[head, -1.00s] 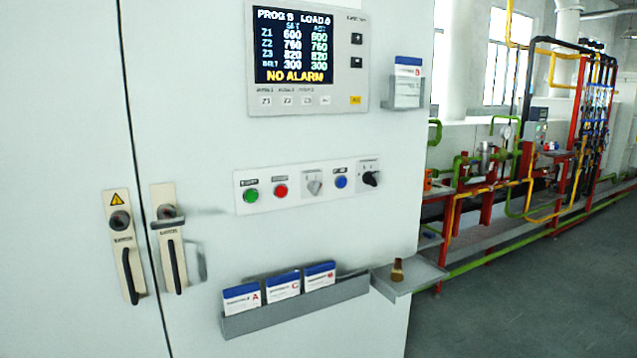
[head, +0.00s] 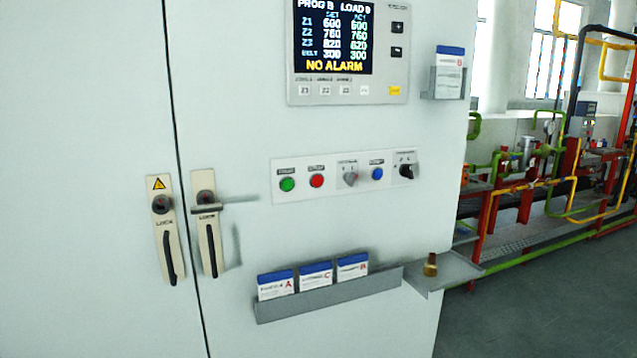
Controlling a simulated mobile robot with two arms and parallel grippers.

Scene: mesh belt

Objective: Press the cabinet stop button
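The light grey cabinet (head: 110,120) fills the left and middle of the head view. A white button panel (head: 334,189) sits on its front, below the display. On the panel, from left to right, are a green button (head: 287,184), a red button (head: 317,181), a grey selector switch (head: 350,178), a blue button (head: 377,174) and a black rotary switch (head: 408,171). The labels above them are too small to read; the red one looks like the stop button. Neither of my grippers is in view, and nothing covers the panel.
A display (head: 334,38) above the panel reads NO ALARM. Two door handles (head: 170,250) are at left. A card rack (head: 330,296) sticks out below the panel, and a small shelf (head: 450,268) with a brass piece (head: 430,264) juts out right. Floor is open at lower right.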

